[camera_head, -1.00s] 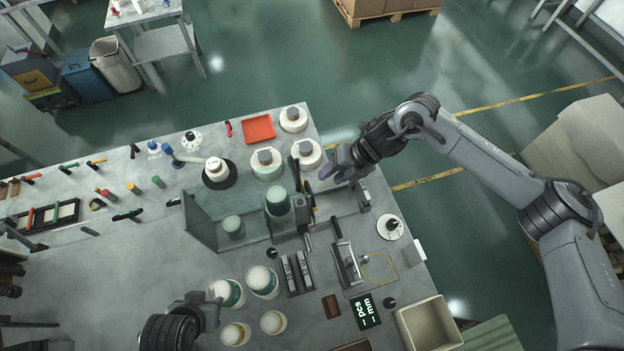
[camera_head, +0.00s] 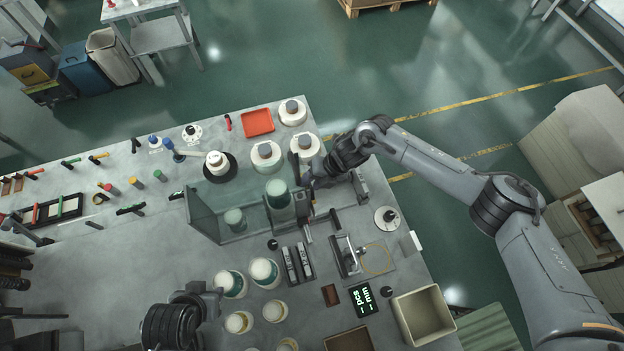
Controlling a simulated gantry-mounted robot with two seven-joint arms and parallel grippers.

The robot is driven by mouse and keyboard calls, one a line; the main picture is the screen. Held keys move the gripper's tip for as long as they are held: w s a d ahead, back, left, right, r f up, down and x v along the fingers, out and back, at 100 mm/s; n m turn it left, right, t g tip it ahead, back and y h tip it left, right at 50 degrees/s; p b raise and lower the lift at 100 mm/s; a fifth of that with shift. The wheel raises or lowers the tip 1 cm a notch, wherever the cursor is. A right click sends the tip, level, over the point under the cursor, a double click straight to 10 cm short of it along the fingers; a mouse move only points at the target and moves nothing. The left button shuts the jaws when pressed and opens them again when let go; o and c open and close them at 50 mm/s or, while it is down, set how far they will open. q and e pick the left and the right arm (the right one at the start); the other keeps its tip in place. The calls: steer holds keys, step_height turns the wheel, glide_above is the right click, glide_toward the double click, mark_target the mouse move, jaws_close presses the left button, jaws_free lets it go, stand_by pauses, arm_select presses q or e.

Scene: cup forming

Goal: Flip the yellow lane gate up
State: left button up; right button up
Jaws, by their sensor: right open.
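My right gripper (camera_head: 314,174) is open. It is low over the right side of the clear-walled cup machine (camera_head: 215,208), at the dark upright parts beside the green-topped cup stack (camera_head: 278,193). I cannot make out the yellow lane gate; the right gripper and wrist cover much of that area. Whether the gripper touches anything there cannot be told. My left gripper (camera_head: 207,299) is at the lower left, over the bench beside the cup stacks. Its jaw opening is too unclear to tell.
White round containers (camera_head: 266,154) and a red tray (camera_head: 258,122) stand behind the machine. Cup stacks (camera_head: 230,283), a lever fixture (camera_head: 345,256), a small display (camera_head: 363,299) and a beige bin (camera_head: 423,314) are in front.

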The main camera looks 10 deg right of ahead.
steer(key=shift+a+f, duration=0.1)
steer(key=shift+f, duration=0.05)
jaws_close()
stand_by(0.4)
steer(key=w+r+g+b, duration=0.1)
steer(key=b, duration=0.2)
steer(key=shift+w, duration=0.1)
